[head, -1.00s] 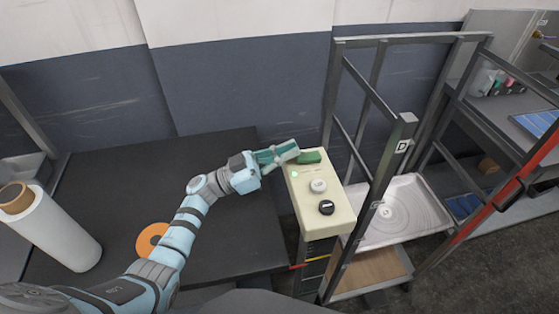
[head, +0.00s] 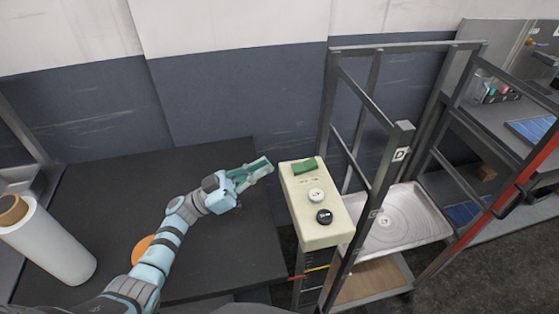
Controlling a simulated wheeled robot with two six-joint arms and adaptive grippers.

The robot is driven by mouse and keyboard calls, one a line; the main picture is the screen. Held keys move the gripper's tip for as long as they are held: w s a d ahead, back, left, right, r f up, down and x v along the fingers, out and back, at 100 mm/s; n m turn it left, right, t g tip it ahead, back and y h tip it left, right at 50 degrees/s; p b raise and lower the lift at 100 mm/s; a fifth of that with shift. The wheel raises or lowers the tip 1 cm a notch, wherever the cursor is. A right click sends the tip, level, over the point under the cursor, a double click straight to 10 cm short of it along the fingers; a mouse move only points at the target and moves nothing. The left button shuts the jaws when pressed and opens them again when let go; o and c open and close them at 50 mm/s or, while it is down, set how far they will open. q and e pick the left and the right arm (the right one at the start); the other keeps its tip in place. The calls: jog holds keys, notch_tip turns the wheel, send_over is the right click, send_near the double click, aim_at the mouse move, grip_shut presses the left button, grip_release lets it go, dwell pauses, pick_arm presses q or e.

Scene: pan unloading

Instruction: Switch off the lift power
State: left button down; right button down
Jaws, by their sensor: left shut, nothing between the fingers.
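A cream control box (head: 320,234) stands on a post beside the lift frame. On its top, at the far end, is a green rocker switch (head: 304,166). A white round button (head: 316,195) and a black round button (head: 324,216) sit nearer to me. No lit lamp shows beside the switch. My left gripper (head: 266,165) is shut and empty, to the left of the box and apart from the switch, over the dark table. My right gripper is not in view.
The dark table (head: 90,200) holds a white roll (head: 50,245) and an orange ring (head: 141,249), partly behind my arm. The grey lift frame (head: 401,135), marked D, and a metal pan (head: 405,222) stand right of the box. A red bar (head: 520,190) is further right.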

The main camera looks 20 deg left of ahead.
pick_arm(q)
jog(key=v, duration=0.3)
jog(key=shift+f+b, duration=0.3)
jog(key=shift+f, duration=0.05)
